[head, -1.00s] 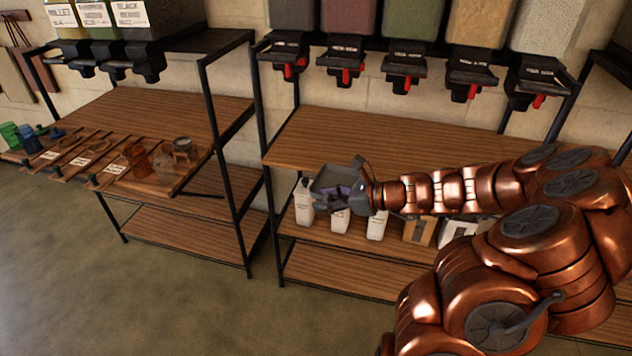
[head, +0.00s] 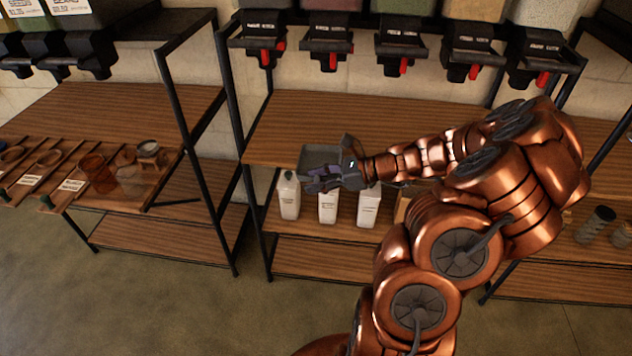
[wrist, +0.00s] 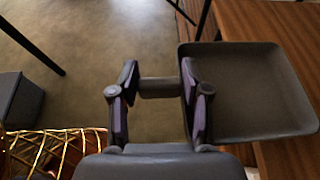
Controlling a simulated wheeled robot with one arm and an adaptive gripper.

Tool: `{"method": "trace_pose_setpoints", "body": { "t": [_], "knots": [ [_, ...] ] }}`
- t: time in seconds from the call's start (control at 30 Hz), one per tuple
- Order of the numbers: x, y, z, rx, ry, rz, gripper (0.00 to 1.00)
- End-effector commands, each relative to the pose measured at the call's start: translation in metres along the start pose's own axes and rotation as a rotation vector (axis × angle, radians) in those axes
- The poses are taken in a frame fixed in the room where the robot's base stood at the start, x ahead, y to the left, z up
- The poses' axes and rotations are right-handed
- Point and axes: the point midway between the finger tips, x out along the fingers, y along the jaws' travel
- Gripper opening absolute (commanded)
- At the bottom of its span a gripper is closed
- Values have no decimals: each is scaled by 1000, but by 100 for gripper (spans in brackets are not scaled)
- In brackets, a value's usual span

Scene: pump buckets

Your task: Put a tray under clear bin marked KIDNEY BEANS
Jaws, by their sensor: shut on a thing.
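A dark grey tray (head: 320,156) with a short handle is in my gripper (head: 322,182). In the wrist view the gripper (wrist: 158,84) is shut on the handle, and the shallow, empty-looking tray (wrist: 245,88) extends to the right. In the head view the tray is partly hidden behind the gripper, near the front edge of the wooden shelf. Several bins with black dispensers and red levers hang above that shelf. One with dark red contents (head: 332,5) is second from the left, above and behind the tray. Labels are too small to read, so I cannot confirm KIDNEY BEANS.
The wooden shelf (head: 275,125) below the dispensers looks clear where visible. White cartons (head: 289,195) stand on the shelf beneath it. A black rack post (head: 235,110) rises at left. Jars (head: 595,225) are at far right.

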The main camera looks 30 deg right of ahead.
Motion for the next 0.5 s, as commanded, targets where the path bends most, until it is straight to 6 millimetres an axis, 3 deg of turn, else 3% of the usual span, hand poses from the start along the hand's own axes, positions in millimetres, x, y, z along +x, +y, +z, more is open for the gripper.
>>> {"method": "trace_pose_setpoints", "body": {
  "t": [0.5],
  "knots": [
    [4,-50,-8,0,3,-1,11]
  ]
}}
